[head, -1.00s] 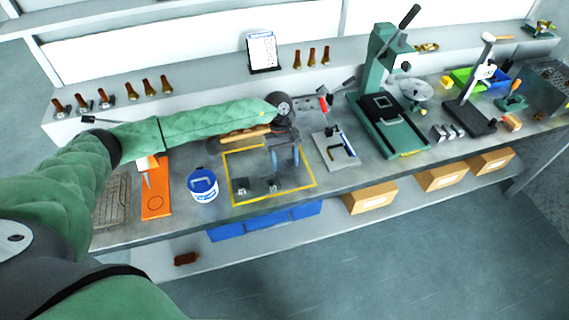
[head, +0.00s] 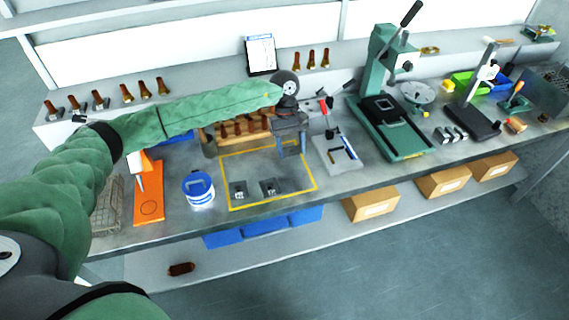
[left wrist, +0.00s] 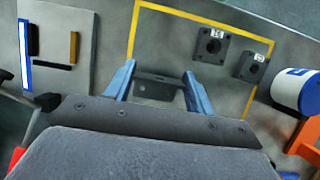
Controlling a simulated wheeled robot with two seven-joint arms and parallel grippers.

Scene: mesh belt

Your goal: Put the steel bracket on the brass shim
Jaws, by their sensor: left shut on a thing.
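My left gripper (head: 291,150) is over the back right part of the yellow-outlined area on the bench. In the left wrist view its blue fingers (left wrist: 158,92) are shut on a dark grey piece with small holes, which I take to be the steel bracket (left wrist: 158,86). The piece is too small to make out in the head view. A brass-coloured bar (left wrist: 73,48), possibly the brass shim, lies on a pale plate (left wrist: 88,18) left of the gripper in the wrist view, apart from the held piece. My right gripper is not in view.
Two grey blocks with dark holes (head: 239,190) (head: 270,187) stand inside the yellow outline (head: 314,187). A blue-and-white tub (head: 198,190) and orange board (head: 149,207) are to the left. A green press (head: 388,115) stands right of the pale plate. A wooden rack (head: 212,147) is behind.

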